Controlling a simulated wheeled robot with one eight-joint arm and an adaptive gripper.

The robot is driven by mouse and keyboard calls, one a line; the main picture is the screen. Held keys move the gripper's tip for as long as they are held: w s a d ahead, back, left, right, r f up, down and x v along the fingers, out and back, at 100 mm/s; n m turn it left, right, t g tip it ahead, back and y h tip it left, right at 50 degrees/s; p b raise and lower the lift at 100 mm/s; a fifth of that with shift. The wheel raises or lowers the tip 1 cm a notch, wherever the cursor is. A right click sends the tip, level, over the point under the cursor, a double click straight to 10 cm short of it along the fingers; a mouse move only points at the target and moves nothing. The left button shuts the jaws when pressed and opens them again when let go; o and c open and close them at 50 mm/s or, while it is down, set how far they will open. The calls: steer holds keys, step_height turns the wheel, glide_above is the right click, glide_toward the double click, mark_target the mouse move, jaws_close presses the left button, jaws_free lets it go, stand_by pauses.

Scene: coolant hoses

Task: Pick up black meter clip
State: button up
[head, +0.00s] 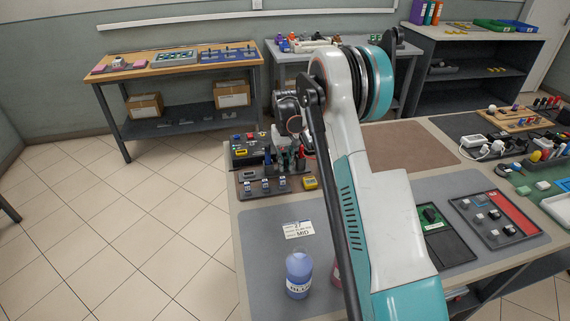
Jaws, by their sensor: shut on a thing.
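My gripper (285,168) is at the left end of the near table, low over a dark board with small parts. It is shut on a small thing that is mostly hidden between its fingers. I cannot make out the shape of what it holds or tell for certain that it is the black meter clip. Several small dark and grey blocks stand on the dark board (251,194) just in front of the gripper. A yellow block (310,183) sits at the board's right end.
A dark panel (243,143) with small modules lies behind the board. A blue bottle (298,275) and a white label card (298,229) are on the grey mat in front. My arm hides the table's middle. A brown mat (405,148) to the right is bare.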

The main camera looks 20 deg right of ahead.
steer(key=shift+r, duration=0.1)
step_height(320, 180, up, 20)
steer(key=p, duration=0.6)
steer(key=shift+f, duration=0.2)
jaws_close()
steer(key=shift+r+p, duration=1)
steer(key=shift+r, duration=0.65)
